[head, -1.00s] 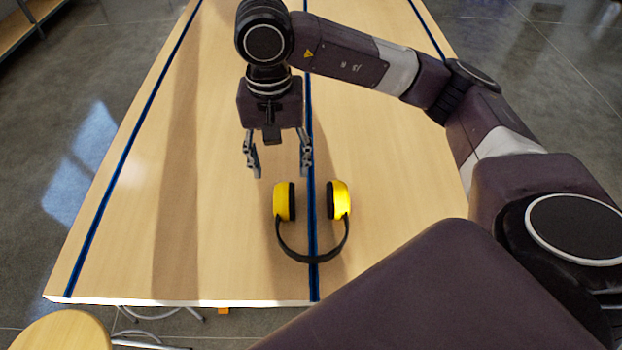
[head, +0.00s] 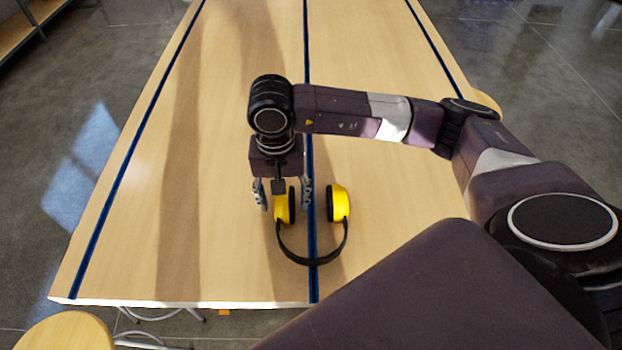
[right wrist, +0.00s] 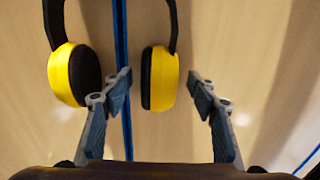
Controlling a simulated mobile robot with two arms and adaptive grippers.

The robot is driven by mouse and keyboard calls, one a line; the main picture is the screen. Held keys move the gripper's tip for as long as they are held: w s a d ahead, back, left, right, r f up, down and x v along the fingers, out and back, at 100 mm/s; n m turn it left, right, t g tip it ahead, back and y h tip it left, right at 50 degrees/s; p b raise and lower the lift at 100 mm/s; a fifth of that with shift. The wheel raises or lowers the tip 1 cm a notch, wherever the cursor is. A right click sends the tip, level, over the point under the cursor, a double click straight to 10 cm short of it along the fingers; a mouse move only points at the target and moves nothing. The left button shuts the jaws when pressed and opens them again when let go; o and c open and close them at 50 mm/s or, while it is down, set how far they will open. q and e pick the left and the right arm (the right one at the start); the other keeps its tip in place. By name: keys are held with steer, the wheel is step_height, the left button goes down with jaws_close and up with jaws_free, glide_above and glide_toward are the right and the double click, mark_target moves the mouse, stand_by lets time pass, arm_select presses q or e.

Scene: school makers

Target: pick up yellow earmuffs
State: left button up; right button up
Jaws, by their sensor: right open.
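The yellow earmuffs lie on the wooden table, with yellow cups and a black headband curving toward the near edge; the right cup (head: 338,203) shows clear of the gripper in the head view. My right gripper (head: 284,207) is open, with its fingers on either side of the left cup. In the right wrist view, one cup (right wrist: 160,78) sits between the open fingers (right wrist: 160,92), with a gap on each side. The other cup (right wrist: 74,76) is outside the fingers to the left. My left gripper is not in view.
The wooden table (head: 230,60) has blue stripes along its length and is otherwise clear around the earmuffs. A round wooden stool (head: 62,333) stands by the near left corner. A shelf (head: 22,40) is at the far left.

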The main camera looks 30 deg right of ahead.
steer(key=c, duration=1.4)
steer(key=shift+c, duration=0.2)
